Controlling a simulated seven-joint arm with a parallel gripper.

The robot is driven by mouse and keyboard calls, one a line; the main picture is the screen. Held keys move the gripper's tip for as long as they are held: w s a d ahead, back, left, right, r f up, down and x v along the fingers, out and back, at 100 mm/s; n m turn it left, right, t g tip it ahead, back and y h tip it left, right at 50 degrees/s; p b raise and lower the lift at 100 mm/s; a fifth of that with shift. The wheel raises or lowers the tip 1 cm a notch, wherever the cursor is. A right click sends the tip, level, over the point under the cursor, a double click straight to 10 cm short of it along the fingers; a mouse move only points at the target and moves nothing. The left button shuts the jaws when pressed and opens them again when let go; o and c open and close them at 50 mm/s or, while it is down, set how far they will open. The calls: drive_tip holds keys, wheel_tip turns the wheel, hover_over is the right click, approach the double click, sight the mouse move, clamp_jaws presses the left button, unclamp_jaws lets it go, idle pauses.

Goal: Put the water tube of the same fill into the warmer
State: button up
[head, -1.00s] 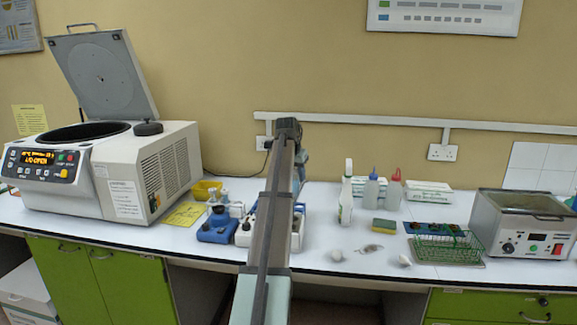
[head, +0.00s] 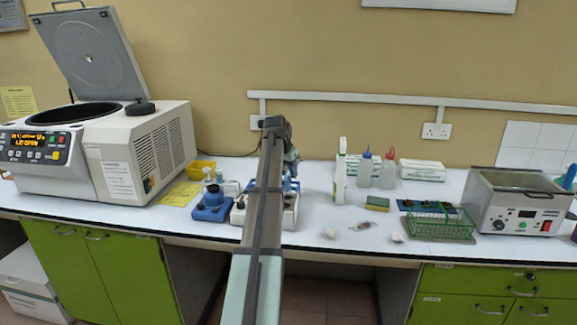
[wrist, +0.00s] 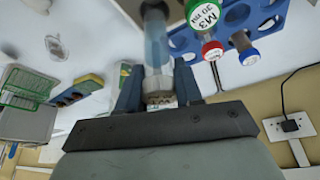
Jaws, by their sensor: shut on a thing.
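In the wrist view my gripper (wrist: 158,88) is shut on a clear tube (wrist: 157,52) with pale blue liquid in it. In the head view my arm hides most of the gripper and the held tube. A metal box with knob and buttons, seemingly the warmer (head: 497,200), stands at the far right.
A centrifuge (head: 140,150) with its lid raised stands at the left. The front bench there holds small loose items.

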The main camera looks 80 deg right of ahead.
sight(288, 185)
drive_tip(key=shift+f, duration=3.1)
drive_tip(key=o, duration=1.1)
